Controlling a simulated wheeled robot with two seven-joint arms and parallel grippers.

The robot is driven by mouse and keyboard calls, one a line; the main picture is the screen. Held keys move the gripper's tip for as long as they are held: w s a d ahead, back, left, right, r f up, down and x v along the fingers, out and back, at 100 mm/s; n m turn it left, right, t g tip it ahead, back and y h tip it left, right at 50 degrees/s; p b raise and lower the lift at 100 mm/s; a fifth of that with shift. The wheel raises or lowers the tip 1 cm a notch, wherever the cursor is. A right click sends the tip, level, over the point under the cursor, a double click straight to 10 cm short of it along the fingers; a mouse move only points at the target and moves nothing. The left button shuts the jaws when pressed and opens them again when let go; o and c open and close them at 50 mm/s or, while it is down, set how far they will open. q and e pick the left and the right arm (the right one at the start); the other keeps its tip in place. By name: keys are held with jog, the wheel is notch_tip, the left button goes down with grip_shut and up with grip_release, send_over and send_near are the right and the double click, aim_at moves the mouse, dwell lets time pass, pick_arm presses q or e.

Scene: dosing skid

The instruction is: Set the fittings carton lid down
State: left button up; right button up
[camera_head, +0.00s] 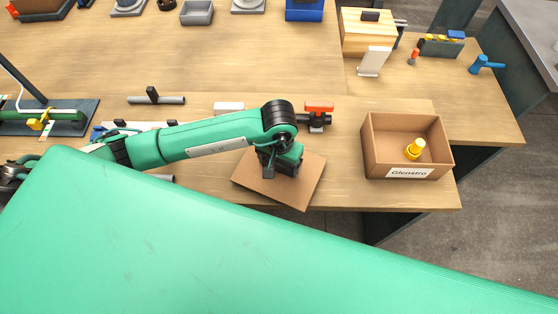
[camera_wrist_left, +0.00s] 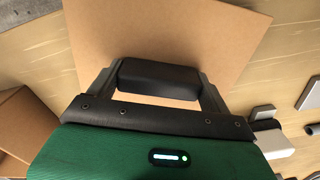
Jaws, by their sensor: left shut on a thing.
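The fittings carton lid (camera_head: 305,187) is a flat brown board, left of the open carton (camera_head: 379,166). It lies flat over the table's front part; I cannot tell whether it touches the tabletop. In the left wrist view the lid (camera_wrist_left: 160,25) fills the upper middle. My left gripper (camera_head: 268,174) is above the lid and shut on its black handle (camera_wrist_left: 158,78), between the two fingers. The carton has a "Glenstro" label and a yellow fitting (camera_head: 414,150) inside. Its brown side shows at the left wrist view's left edge (camera_wrist_left: 28,125). My right gripper is out of view.
A red-handled valve (camera_head: 319,112) stands just behind the lid, with a white block (camera_head: 229,108) to its left. A grey bar with a black clip (camera_head: 153,98) lies further left. The table's front edge runs close to the lid.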

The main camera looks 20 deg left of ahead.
pick_arm(q)
jog(key=shift+f, duration=0.15)
jog(key=o, duration=0.9)
jog(key=shift+o, duration=0.2)
jog(key=shift+r, duration=0.3)
notch_tip(320, 180, up, 10)
jog(key=b, duration=0.3)
jog(key=shift+r+b, duration=0.25)
jog(key=shift+b, duration=0.05)
jog(key=shift+r, duration=0.65)
jog(key=shift+f, duration=0.1)
